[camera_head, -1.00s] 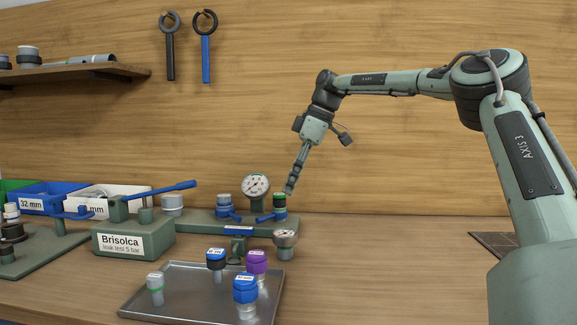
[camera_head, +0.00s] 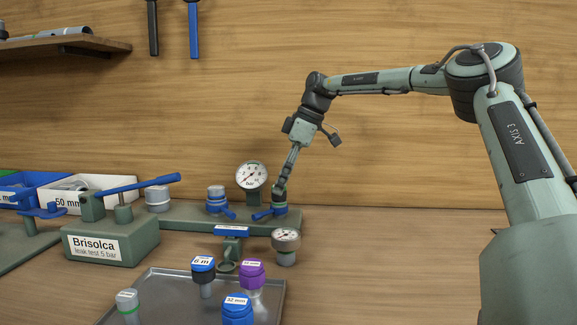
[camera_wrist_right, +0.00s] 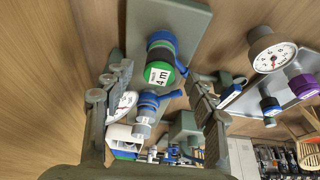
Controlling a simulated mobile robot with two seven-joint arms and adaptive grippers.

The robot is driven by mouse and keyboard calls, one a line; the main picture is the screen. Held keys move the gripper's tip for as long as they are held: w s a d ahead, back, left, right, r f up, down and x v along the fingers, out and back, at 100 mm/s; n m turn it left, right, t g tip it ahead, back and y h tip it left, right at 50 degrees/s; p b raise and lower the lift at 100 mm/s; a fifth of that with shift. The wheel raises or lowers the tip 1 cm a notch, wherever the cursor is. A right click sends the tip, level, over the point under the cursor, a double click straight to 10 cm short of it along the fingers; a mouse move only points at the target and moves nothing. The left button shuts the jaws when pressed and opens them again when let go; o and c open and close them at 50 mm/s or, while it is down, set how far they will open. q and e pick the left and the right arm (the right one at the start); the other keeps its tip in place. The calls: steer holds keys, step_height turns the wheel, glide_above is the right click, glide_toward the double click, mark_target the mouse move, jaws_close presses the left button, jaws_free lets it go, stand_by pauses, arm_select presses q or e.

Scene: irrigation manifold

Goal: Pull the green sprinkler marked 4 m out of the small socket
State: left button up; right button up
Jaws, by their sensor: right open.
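The green sprinkler (camera_wrist_right: 160,74) marked 4 m shows in the right wrist view, its label readable, seated at a blue-collared socket (camera_wrist_right: 161,40). In the head view the sprinkler (camera_head: 279,197) stands at the right end of the manifold (camera_head: 180,214), mostly covered by my fingers. My right gripper (camera_head: 280,188) comes down on it from above, tilted. In the right wrist view the fingers (camera_wrist_right: 158,84) are open, one on each side of the sprinkler, with gaps visible. Whether a finger touches it I cannot tell. My left gripper is in neither view.
A blue lever (camera_head: 263,214) sits at the socket's foot. A pressure gauge (camera_head: 251,175) stands close behind, to the left. Another blue-collared fitting (camera_head: 216,195) is further left. A metal tray (camera_head: 160,284) with several capped fittings lies in front. The bench to the right is clear.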

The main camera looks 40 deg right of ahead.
steer(key=shift+x, duration=1.15)
steer(key=c, duration=0.9)
steer(key=shift+c, duration=0.9)
steer(key=o, duration=0.4)
jaws_close()
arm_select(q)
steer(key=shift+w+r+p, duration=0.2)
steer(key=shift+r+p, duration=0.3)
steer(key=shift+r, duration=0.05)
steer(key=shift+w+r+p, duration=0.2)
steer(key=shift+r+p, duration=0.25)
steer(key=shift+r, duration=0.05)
arm_select(e)
steer(key=shift+r, duration=0.95)
steer(key=shift+r, duration=0.2)
steer(key=shift+r, duration=0.75)
